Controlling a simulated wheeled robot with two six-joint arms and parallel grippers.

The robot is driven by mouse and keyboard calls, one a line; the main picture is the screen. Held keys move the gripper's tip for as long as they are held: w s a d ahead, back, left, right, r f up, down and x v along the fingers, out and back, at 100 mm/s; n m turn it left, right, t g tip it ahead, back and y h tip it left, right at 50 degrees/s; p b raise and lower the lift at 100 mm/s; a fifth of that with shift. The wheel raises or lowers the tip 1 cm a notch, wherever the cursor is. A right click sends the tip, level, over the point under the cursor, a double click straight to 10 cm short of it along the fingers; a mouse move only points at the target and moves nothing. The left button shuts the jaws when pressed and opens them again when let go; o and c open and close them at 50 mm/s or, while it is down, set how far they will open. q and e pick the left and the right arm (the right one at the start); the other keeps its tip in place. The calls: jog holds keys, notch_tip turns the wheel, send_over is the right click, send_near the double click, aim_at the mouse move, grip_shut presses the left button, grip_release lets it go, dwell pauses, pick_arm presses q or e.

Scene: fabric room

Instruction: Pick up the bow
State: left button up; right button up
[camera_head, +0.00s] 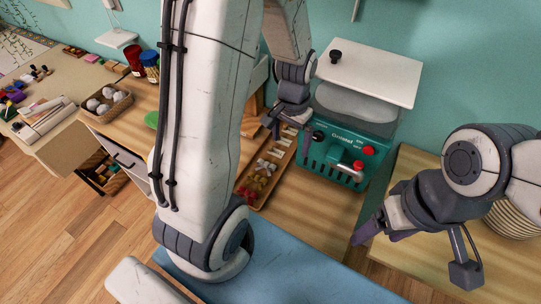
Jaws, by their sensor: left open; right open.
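A narrow wooden tray (252,204) lies on the wooden table, partly hidden behind my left arm. Small bows lie in it: pale ones (265,166) in its middle part, and yellow and red ones towards its near end. My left gripper (284,128) is open and empty, pointing down over the far part of the tray. I cannot tell its exact height above the bows. My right gripper (377,237) is open and empty at the right, away from the tray, beside the blue mat.
A teal machine (330,158) with red knobs stands just right of the tray. A blue mat (300,270) covers the near table. A basket of pale balls (109,103) and red and blue jars (142,62) stand at the left. A striped round container (512,220) is at the right.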

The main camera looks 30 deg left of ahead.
pick_arm(q)
jog(key=a+f+n, duration=0.2)
jog(key=a+f, duration=0.3)
jog(key=a, duration=0.2)
send_over(267, 162)
notch_tip(267, 162, down, 5)
jog(key=shift+d+r, duration=0.1)
jog(key=shift+r, duration=0.05)
jog(key=shift+f+p, duration=0.65)
jog(key=shift+f, duration=2.25)
jog(key=c, duration=0.5)
